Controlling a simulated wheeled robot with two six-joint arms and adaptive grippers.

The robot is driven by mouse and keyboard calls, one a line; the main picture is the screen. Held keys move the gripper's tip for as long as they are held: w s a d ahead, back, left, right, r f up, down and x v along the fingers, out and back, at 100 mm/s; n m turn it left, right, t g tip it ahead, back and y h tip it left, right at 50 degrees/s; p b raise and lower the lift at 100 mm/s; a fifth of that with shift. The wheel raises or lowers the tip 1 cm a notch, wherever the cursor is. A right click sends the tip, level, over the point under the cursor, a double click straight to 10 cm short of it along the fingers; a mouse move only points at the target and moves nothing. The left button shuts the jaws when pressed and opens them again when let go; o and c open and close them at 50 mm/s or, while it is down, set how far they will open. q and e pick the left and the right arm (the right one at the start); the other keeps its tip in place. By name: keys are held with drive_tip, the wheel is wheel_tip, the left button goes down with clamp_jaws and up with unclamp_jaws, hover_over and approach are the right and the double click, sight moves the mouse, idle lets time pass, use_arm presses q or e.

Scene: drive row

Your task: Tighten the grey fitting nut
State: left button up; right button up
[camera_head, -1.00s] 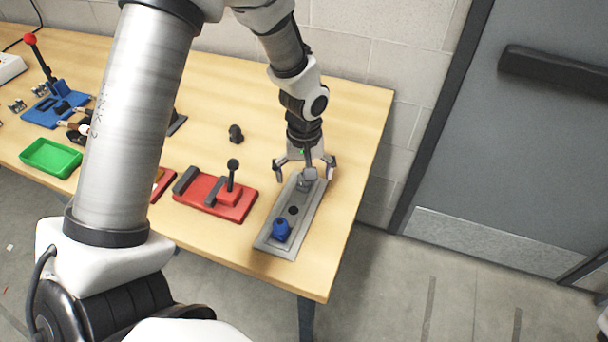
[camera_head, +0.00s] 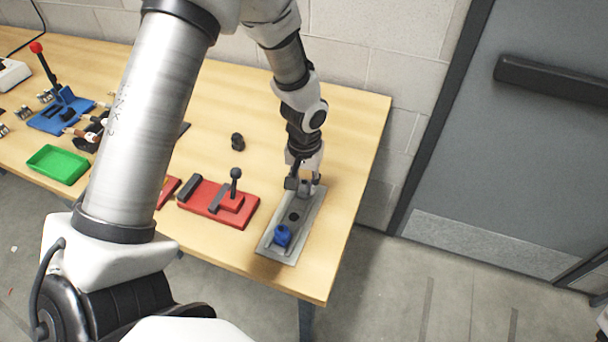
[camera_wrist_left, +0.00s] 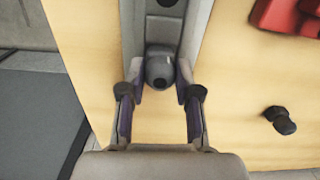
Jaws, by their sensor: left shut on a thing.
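The grey fitting nut (camera_head: 306,187) sits at the far end of the grey base plate (camera_head: 275,251) near the table's right edge. In the left wrist view the nut (camera_wrist_left: 160,68) stands between the two fingers, its dark round opening facing the camera. My left gripper (camera_head: 303,185) reaches down over it and is shut on it; its fingertips (camera_wrist_left: 159,75) flank the nut on both sides. The fingers partly hide the nut in the head view. A blue fitting (camera_head: 282,235) stands at the plate's near end, with a dark hole (camera_head: 294,217) between.
A red fixture with a black lever (camera_head: 232,205) stands left of the plate. A small black knob (camera_head: 237,140) lies behind it. A green tray (camera_head: 58,164) and a blue lever fixture (camera_head: 60,115) are at the left. The wall is close behind.

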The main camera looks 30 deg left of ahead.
use_arm(q)
drive_tip(key=m+p, duration=0.2)
drive_tip(key=m, duration=0.1)
drive_tip(key=shift+r+m+p, duration=0.2)
drive_tip(key=shift+m+p, duration=0.1)
drive_tip(key=m+p, duration=0.3)
drive_tip(key=m, duration=0.1)
drive_tip(key=m+p, duration=0.3)
drive_tip(key=m, duration=0.1)
drive_tip(key=shift+p, duration=0.3)
drive_tip(key=m+p, duration=0.3)
drive_tip(key=m, duration=0.1)
drive_tip(key=o, duration=0.7)
drive_tip(key=shift+f+m, duration=0.2)
drive_tip(key=shift+m, duration=0.2)
drive_tip(key=shift+c, duration=0.2)
drive_tip(key=o, duration=1)
